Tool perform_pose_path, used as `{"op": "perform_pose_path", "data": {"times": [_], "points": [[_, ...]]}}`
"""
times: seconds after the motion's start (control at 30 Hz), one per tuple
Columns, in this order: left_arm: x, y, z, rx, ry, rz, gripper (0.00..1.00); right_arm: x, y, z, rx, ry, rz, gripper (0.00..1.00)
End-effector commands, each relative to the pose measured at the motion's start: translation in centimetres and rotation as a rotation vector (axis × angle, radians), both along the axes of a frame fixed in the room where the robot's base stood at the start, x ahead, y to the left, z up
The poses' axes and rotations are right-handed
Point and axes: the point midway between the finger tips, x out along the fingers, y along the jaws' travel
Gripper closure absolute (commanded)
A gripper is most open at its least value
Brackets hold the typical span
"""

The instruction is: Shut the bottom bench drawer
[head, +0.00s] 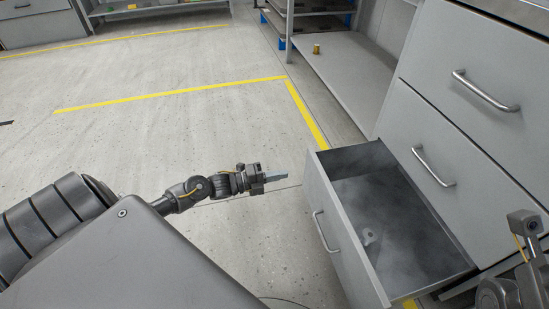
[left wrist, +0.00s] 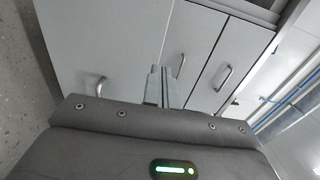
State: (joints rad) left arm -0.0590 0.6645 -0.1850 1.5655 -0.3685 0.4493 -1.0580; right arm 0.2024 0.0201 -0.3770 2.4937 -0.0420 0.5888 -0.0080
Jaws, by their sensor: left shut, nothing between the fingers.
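The bottom bench drawer (head: 345,235) is pulled well out of the grey bench in the head view, with its inside showing. Its front has a bar handle (head: 326,231). My left gripper (head: 275,177) is shut and empty. It is just left of the drawer's far front corner, apart from the front panel in the picture. In the left wrist view the shut fingers (left wrist: 163,86) point toward grey drawer fronts; the leftmost front (left wrist: 100,45) has a handle (left wrist: 95,86) and looks like the bottom drawer. Part of my right arm shows at lower right, its fingers out of sight.
Two shut drawers with handles, a middle one (head: 430,150) and a top one (head: 485,75), sit above the open drawer. A low shelf (head: 345,75) holds a small yellow item (head: 316,49). The floor left of the drawer is clear.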

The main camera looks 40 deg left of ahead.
Motion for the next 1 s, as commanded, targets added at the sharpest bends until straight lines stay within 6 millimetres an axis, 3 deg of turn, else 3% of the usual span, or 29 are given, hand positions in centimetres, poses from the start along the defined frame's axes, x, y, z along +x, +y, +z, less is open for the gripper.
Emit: {"op": "perform_pose_path", "data": {"times": [0.2,0.4,0.6,1.0], "points": [[3.7,-3.1,-0.3,-0.003,-0.004,-0.002,1.0,-1.0,0.9,0.0,-0.013,-0.058,0.032,0.68],[6.1,-5.0,-0.3,-0.001,-0.002,-0.001,1.0,-1.3,1.2,0.5,-0.007,-0.087,0.042,0.68],[7.2,-5.9,-0.2,0.001,0.001,0.0,1.0,-1.3,1.2,0.9,0.005,-0.094,0.041,0.68],[7.3,-6.1,-0.1,0.001,0.002,0.0,1.0,-1.2,1.2,1.1,0.007,-0.092,0.041,0.68]]}}
